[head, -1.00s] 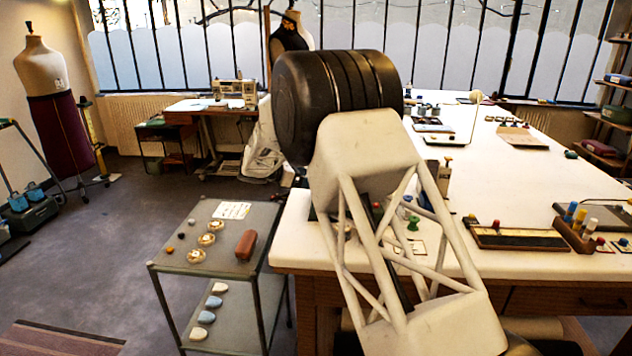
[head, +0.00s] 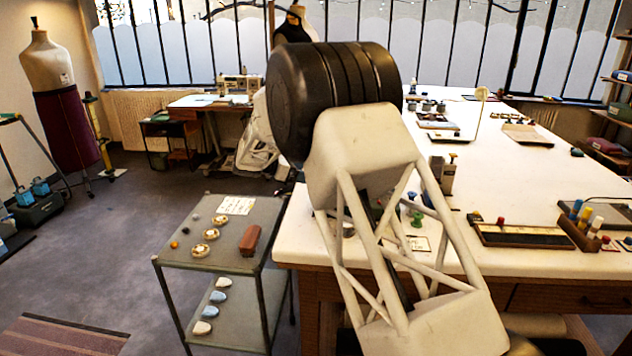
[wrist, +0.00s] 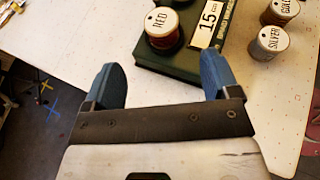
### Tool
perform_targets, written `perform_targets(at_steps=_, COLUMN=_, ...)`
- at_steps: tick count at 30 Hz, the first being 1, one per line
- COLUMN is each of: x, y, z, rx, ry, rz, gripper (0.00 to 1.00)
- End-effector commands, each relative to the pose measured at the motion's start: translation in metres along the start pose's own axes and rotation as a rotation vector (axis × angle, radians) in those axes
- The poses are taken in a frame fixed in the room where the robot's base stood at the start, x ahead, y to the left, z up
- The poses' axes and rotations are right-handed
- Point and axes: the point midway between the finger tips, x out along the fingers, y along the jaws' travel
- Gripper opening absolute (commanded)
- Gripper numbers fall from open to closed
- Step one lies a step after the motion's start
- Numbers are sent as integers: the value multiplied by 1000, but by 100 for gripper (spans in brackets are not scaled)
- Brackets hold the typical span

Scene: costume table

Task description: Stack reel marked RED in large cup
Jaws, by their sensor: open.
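In the wrist view the reel marked RED (wrist: 161,27) stands upright with its white labelled top up, on a dark green block (wrist: 180,66) that also carries a "15" label. My gripper (wrist: 160,80) shows there with its two blue fingers apart and nothing between them. The RED reel lies beyond the fingertips, roughly in line with the gap. In the head view my arm covers the near part of the table, and the gripper itself is hidden. I cannot pick out the large cup in either view.
Reels marked SILVER (wrist: 269,43) and GOLD (wrist: 283,10) stand right of the green block. A grey trolley (head: 225,271) with small items is left of the white table (head: 520,190). A tray (head: 525,236) and a rack of coloured reels (head: 583,225) lie at the table's right.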

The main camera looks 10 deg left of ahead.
Motion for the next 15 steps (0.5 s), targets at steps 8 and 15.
perform_targets(at_steps=8, x=0, y=-1, z=1, rx=2, ry=2, rz=-1, gripper=82)
perform_targets(at_steps=15, x=7, y=-20, z=18, rx=47, ry=35, rz=-20, gripper=82)
